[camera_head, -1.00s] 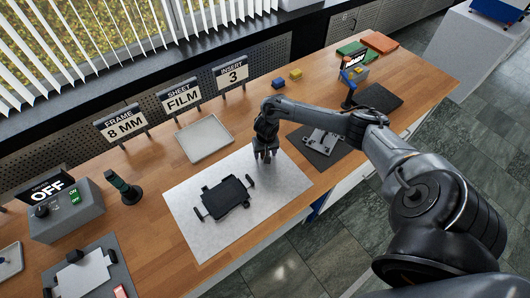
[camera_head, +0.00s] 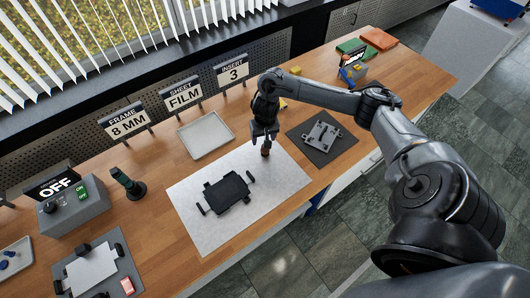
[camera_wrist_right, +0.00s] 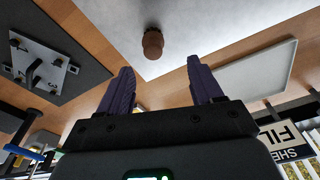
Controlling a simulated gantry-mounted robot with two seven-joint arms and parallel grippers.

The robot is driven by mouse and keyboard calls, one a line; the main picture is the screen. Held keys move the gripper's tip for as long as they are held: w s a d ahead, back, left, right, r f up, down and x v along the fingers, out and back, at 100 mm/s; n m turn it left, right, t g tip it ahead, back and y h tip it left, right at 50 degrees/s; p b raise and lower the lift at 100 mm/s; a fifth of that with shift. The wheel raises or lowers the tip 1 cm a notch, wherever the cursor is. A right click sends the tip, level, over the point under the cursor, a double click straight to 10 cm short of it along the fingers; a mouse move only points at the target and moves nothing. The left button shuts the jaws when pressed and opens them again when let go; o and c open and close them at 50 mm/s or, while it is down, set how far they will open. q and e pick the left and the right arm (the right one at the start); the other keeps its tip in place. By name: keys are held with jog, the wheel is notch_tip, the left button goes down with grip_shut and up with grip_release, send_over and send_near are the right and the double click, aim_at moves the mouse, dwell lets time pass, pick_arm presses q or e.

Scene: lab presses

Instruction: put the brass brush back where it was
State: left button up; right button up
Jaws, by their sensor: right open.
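A small brown, round-handled object, which looks like the brass brush (camera_head: 265,151), stands on the white mat (camera_head: 202,236) near its far right edge. It also shows in the right wrist view (camera_wrist_right: 153,42), with a grey part at its other end; its bristles cannot be made out. My right gripper (camera_head: 264,135) is just above it. In the right wrist view its two purple fingers (camera_wrist_right: 164,76) are spread apart, with nothing between them, and the brush lies beyond the tips. My left gripper is not in view.
A black frame holder (camera_head: 228,192) lies on the white mat. A shallow tray (camera_head: 206,136) is behind it, and a dark mat with a metal plate (camera_head: 322,134) is to the right. Sign stands line the back. A green-handled tool (camera_head: 128,184) stands at left.

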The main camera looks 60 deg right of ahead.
jog(key=a+f+n, duration=0.1)
jog(key=a, duration=0.3)
jog(key=w+a+f+n+t, duration=0.1)
jog(key=a+f+n, duration=0.1)
jog(key=a, duration=0.3)
jog(key=a+f+n+t+y, duration=0.1)
jog(key=a+n, duration=0.1)
jog(key=a, duration=0.2)
jog(key=shift+w+a+f, duration=0.3)
jog(key=shift+a+f, duration=0.1)
jog(key=a+n, duration=0.1)
jog(key=a, duration=0.2)
jog(key=s+a+n+t, duration=0.1)
jog(key=a, duration=0.3)
jog(key=a+n+t+y, duration=0.1)
jog(key=a, duration=0.2)
jog(key=shift+s+a+n, duration=0.2)
jog(key=shift+a+n, duration=0.1)
jog(key=shift+a, duration=0.1)
jog(key=s+a+r+n+t, duration=0.1)
jog(key=s+a+r+n, duration=0.1)
jog(key=s+a+r, duration=0.3)
jog(key=s+d+r+g, duration=0.1)
jog(key=s+r+g, duration=0.1)
jog(key=s, duration=0.9)
jog(key=shift+s+d+r+g+h, duration=0.3)
jog(key=shift+s+r+h, duration=0.05)
jog(key=shift+r+h, duration=0.1)
